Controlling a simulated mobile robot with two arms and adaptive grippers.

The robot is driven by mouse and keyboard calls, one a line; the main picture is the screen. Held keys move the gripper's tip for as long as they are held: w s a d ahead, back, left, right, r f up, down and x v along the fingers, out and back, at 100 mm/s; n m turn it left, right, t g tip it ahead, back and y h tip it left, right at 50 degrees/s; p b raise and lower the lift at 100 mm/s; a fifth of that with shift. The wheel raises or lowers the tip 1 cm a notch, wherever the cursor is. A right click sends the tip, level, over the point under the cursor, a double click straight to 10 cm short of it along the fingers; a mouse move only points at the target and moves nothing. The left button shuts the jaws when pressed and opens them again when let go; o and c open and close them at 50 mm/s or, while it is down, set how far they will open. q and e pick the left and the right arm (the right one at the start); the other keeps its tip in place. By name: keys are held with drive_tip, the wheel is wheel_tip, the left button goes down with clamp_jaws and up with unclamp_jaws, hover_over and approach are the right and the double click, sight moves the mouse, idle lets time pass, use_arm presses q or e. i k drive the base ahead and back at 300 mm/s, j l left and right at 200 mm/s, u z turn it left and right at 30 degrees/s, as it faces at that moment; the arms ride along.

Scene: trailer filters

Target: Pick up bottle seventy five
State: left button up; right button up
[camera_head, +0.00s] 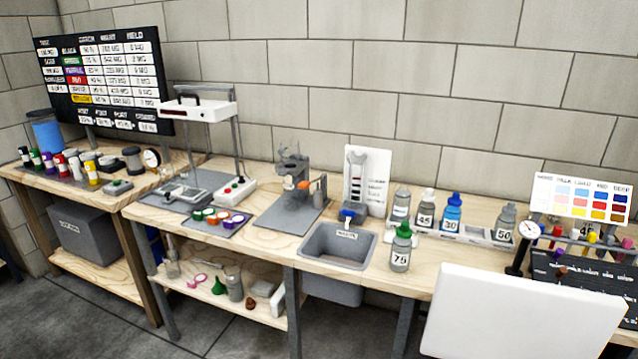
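Bottle seventy five (401,247) stands upright near the front edge of the long wooden workbench (455,262). It is grey with a green cap and a white label reading 75. It stands apart, just right of the grey sink-like bin (338,246) and in front of the row of other bottles. Neither of my grippers shows in the head view.
Behind it, a white rack holds bottle 45 (425,208), a blue bottle 30 (452,212) and bottle 50 (505,222). A dial gauge (528,230) stands to the right. A large plain white shape covers the lower right foreground.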

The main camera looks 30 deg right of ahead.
sight(401, 253)
drive_tip(key=i+z, duration=0.15)
drive_tip(key=z, duration=0.25)
drive_tip(key=i+j+z, duration=0.15)
drive_tip(key=z, duration=0.3)
drive_tip(key=i+j+z, duration=0.15)
drive_tip(key=z, duration=0.25)
drive_tip(key=i+j+z, duration=0.15)
drive_tip(key=z, duration=0.25)
drive_tip(key=j+z, duration=0.4)
drive_tip(key=i+l, duration=0.05)
drive_tip(key=l, duration=0.05)
